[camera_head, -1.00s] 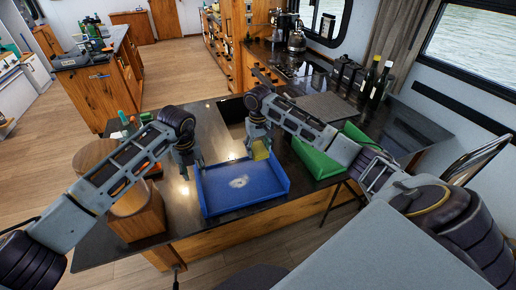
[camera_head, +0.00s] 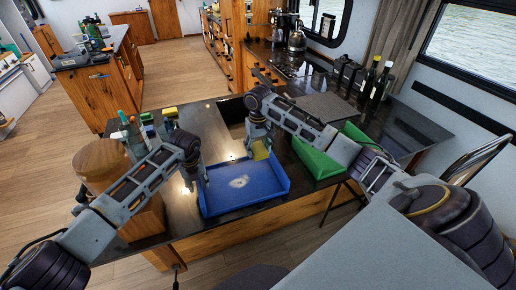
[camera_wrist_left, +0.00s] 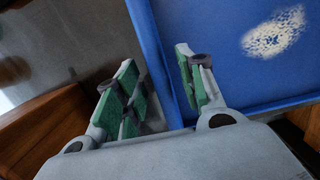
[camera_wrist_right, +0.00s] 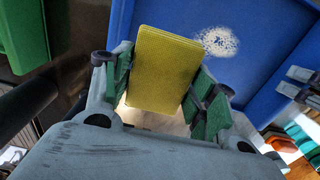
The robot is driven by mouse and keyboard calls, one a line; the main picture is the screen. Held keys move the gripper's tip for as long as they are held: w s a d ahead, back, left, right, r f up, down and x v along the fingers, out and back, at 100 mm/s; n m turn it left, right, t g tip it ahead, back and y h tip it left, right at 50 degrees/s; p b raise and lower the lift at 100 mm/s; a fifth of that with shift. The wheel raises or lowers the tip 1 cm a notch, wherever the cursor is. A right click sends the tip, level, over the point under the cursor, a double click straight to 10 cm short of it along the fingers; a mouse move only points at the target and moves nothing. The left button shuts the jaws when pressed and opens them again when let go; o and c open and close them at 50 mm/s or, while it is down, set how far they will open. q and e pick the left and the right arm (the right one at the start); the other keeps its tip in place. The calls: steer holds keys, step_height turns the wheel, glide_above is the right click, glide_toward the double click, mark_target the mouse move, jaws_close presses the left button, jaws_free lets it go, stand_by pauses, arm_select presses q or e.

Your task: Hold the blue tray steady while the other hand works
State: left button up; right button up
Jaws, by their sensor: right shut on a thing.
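The blue tray (camera_head: 245,188) lies on the dark counter, with a white speckled patch (camera_head: 239,181) on its floor. My left gripper (camera_head: 194,182) is at the tray's left wall. In the left wrist view its green-padded fingers (camera_wrist_left: 160,88) are apart, one outside the wall and one over the inside; contact with the wall is unclear. My right gripper (camera_head: 260,147) is shut on a yellow sponge (camera_wrist_right: 163,68), held at the tray's far right part. The sponge also shows in the head view (camera_head: 261,150).
A green bin (camera_head: 325,160) stands right of the tray. Bottles (camera_head: 130,138) stand behind my left arm, beside a round wooden block (camera_head: 100,160). Two dark bottles (camera_head: 375,80) stand at the back right.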

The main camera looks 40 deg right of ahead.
arm_select(q)
steer(key=shift+w+f, duration=0.15)
steer(key=shift+f, duration=0.9)
jaws_close()
